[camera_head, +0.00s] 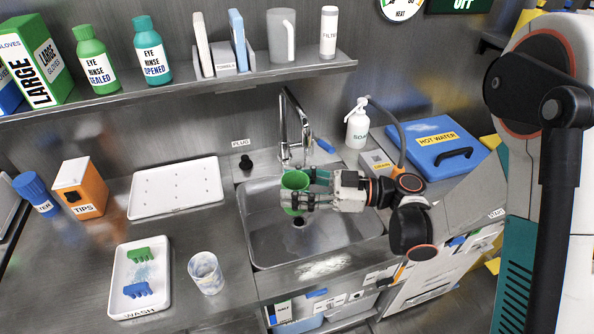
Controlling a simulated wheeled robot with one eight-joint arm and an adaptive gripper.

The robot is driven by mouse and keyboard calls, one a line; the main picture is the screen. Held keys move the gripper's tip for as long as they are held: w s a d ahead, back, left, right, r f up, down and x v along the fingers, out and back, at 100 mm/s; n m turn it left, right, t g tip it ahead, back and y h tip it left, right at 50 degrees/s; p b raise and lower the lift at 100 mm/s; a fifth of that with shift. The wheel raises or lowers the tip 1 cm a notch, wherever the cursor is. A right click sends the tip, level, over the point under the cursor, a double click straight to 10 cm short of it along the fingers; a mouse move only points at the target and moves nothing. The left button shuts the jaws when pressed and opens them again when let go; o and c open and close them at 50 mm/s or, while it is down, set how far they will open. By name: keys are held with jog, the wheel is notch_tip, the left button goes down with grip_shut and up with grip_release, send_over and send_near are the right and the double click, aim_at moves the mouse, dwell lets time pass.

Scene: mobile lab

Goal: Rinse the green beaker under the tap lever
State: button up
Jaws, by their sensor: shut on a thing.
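The green beaker (294,181) is held over the sink, below and close to the tap. My gripper (312,192) comes from the right and is shut on the beaker, with its fingers across the beaker's side. The beaker looks roughly upright with its open top showing. The chrome tap (291,125) arches over the back of the sink. A blue tap lever (325,146) sticks out to the right of its base. The steel sink basin (270,247) lies beneath the beaker. I cannot tell whether water is running.
A black plug (245,162) lies behind the sink. A white drying tray (177,188), a smeared cup (206,272) and a wash tray (117,300) sit left. A shelf (180,86) runs above.

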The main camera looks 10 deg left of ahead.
jog(key=s+d+r+p, duration=0.1)
jog(key=s+r, duration=0.3)
jog(key=s, duration=0.1)
dwell(0.8)
dwell(0.5)
